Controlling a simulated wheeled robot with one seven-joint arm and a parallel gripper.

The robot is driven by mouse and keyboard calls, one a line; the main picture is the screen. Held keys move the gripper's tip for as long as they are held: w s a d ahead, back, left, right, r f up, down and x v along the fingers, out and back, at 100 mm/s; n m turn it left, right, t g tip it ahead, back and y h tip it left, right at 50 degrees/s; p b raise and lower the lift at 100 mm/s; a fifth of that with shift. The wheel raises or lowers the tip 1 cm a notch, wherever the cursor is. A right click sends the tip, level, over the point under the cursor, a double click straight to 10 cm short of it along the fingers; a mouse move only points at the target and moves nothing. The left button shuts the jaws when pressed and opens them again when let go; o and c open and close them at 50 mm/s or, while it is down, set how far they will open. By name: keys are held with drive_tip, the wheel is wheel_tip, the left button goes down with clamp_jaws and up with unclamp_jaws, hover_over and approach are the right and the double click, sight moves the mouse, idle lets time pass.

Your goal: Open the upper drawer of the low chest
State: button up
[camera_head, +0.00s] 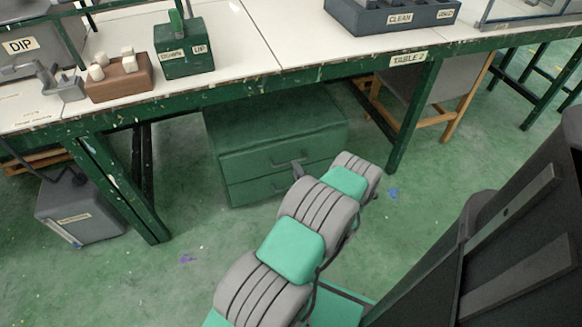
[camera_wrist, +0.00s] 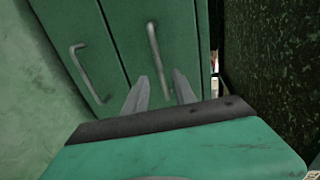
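The low green chest (camera_head: 285,118) stands on the floor under the table. Its upper drawer (camera_head: 248,162) and lower drawer (camera_head: 262,189) both look closed in the head view. The upper drawer's grey handle (camera_head: 288,162) shows there. In the wrist view the chest is turned sideways, with the upper handle (camera_wrist: 154,50) near the middle and the lower handle (camera_wrist: 84,68) to its left. My gripper (camera_wrist: 160,92) is open, its two fingers apart, with the near end of the upper handle showing between them. Contact cannot be told.
The table's white top (camera_head: 235,85) overhangs the chest, with green legs (camera_head: 412,120) on either side. Floor in front of the chest is mostly clear.

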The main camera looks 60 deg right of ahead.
drive_tip(key=b+x, duration=0.1)
drive_tip(key=x, duration=0.5)
drive_tip(key=shift+w, duration=0.1)
drive_tip(key=shift+r, duration=0.1)
drive_tip(key=shift+c, duration=0.4)
clamp_jaws()
idle(0.6)
